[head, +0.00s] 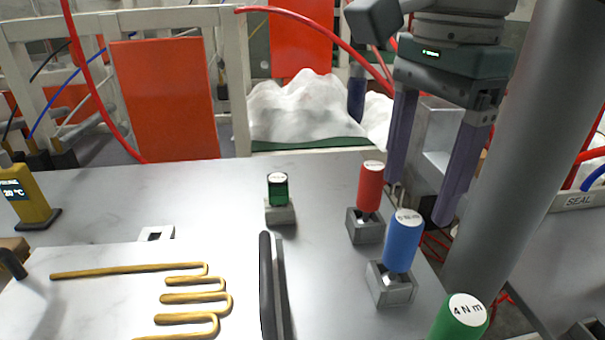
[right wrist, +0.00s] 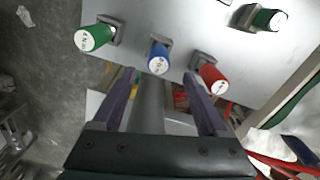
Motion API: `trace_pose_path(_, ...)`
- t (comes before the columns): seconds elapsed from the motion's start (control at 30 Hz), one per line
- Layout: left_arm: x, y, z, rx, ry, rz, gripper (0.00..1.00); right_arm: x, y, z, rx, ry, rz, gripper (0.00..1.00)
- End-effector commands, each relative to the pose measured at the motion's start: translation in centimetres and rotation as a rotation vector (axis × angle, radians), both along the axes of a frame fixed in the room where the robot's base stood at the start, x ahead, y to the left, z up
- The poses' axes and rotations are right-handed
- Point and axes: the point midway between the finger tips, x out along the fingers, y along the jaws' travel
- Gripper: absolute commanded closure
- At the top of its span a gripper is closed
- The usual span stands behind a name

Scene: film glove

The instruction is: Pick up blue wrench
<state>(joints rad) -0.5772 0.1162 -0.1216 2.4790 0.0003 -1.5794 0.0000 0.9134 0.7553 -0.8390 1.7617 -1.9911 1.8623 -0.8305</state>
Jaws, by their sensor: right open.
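The blue wrench (head: 404,242) is a blue cylinder with a white labelled top, standing slightly tilted in a grey block holder (head: 391,285) near the table's right edge. It shows at the middle of the right wrist view (right wrist: 158,55). My right gripper (head: 422,198) is open and empty, its two purple-grey fingers pointing down behind and above the blue wrench. In the right wrist view my right gripper's fingertips (right wrist: 158,76) lie either side of the line to the blue wrench, and the wrench is not between them. My left gripper is out of view.
A red wrench (head: 370,187) stands close behind the blue one, and a green wrench (head: 460,318) in front. A dark green one (head: 277,188) stands mid-table. A black upright part (head: 269,285) stands left of the blue wrench. The table (head: 325,260) is clear between them.

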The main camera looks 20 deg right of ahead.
Motion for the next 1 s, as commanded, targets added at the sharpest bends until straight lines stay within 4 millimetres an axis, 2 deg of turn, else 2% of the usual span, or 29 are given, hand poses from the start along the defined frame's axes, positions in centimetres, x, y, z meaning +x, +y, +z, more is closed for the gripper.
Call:
trace_pose_path(0.3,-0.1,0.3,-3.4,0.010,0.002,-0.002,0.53,-0.1,-0.3,-4.5,-0.015,0.005,-0.001,0.24)
trace_pose_path(0.47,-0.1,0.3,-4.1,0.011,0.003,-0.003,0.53,0.0,-0.2,-5.6,-0.013,0.005,-0.001,0.24)
trace_pose_path(0.7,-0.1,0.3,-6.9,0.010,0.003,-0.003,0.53,0.0,-0.1,-9.6,-0.012,0.005,-0.002,0.24)
trace_pose_path(0.8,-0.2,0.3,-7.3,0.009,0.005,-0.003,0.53,0.0,-0.1,-10.1,-0.012,0.004,-0.001,0.24)
trace_pose_path(1.0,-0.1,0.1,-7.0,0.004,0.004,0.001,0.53,0.0,-0.1,-9.8,-0.012,0.003,-0.001,0.25)
